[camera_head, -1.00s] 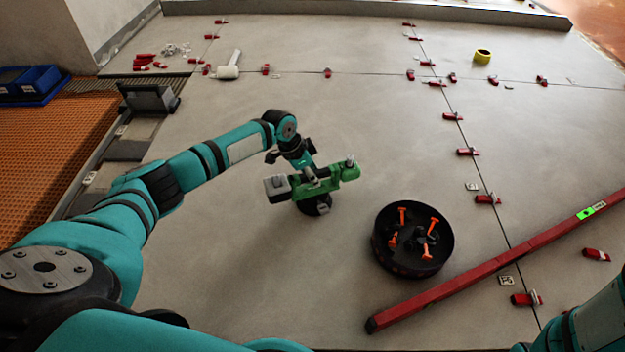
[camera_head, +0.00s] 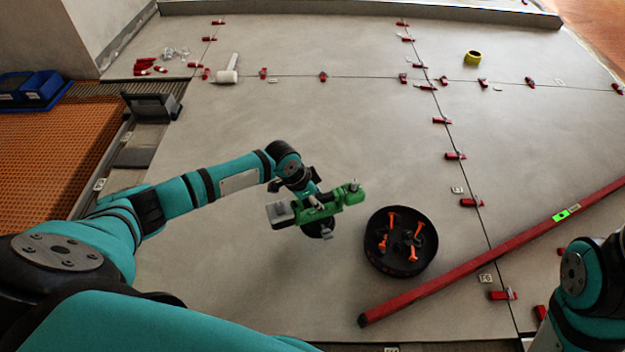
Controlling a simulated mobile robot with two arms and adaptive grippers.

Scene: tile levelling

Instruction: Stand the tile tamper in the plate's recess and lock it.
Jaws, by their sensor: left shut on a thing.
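The tile tamper (camera_head: 333,203) is a green tool with a grey block at its left end, a small knob at its right end and a dark round foot below. My left gripper (camera_head: 312,200) is shut on its green body and holds it to the left of the plate. The fingertips are small and partly hidden by the tool. The plate (camera_head: 401,242) is a black round disc on the tiles with several orange levers around its dark centre. The tamper is apart from it. My right arm shows at the right edge, its gripper out of view.
A long red level (camera_head: 480,258) lies diagonally right of the plate. Red clips (camera_head: 455,156) line the tile joints. A white mallet (camera_head: 229,72), red wedges (camera_head: 146,66), a yellow tape roll (camera_head: 473,57) and blue bins (camera_head: 32,86) lie farther back. The tile behind the plate is clear.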

